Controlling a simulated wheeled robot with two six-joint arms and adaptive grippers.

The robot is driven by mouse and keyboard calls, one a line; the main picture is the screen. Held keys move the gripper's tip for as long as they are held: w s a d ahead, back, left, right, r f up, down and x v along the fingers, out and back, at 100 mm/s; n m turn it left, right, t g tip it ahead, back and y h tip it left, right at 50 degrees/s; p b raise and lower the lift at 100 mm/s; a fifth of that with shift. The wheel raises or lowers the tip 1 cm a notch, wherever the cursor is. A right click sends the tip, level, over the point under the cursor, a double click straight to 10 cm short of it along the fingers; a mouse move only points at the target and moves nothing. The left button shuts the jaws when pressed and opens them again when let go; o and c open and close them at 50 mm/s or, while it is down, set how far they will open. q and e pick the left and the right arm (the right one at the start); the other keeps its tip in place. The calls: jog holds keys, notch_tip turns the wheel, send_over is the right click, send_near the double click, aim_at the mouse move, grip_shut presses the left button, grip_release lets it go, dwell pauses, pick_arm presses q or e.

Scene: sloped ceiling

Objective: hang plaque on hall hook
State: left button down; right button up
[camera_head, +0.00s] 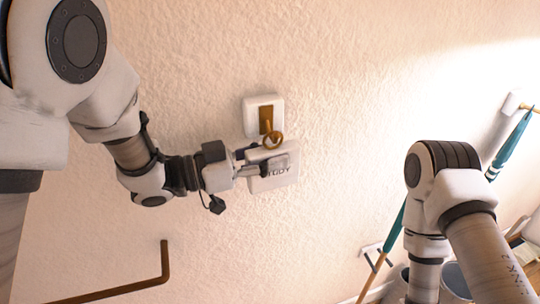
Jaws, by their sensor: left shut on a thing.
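The white plaque (280,181) with dark lettering ending in "UDY" is near the middle of the view, close to the textured wall. A gold ring (273,140) stands at its top edge. The hall hook (264,112) is a brass piece on a white square wall plate, just above the plaque. The ring overlaps the hook's lower end in the picture; I cannot tell whether it is around the hook or in front of it. My left gripper (269,165) comes from the left and is shut on the plaque, covering part of its lettering. My right gripper is out of view.
A brown bent rod (165,262) shows at the lower left. On the right, a teal and wooden pole (511,143) leans by a white wall mount (511,103), partly behind my right arm. A grey container (455,282) stands low behind that arm. The wall around the hook is bare.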

pick_arm(q)
jog(key=shift+w+d, duration=0.1)
jog(key=shift+w, duration=0.05)
jog(key=shift+w+f, duration=0.15)
jog(key=c, duration=0.8)
grip_release()
jog(key=shift+s, duration=0.2)
jog(key=shift+o, duration=0.2)
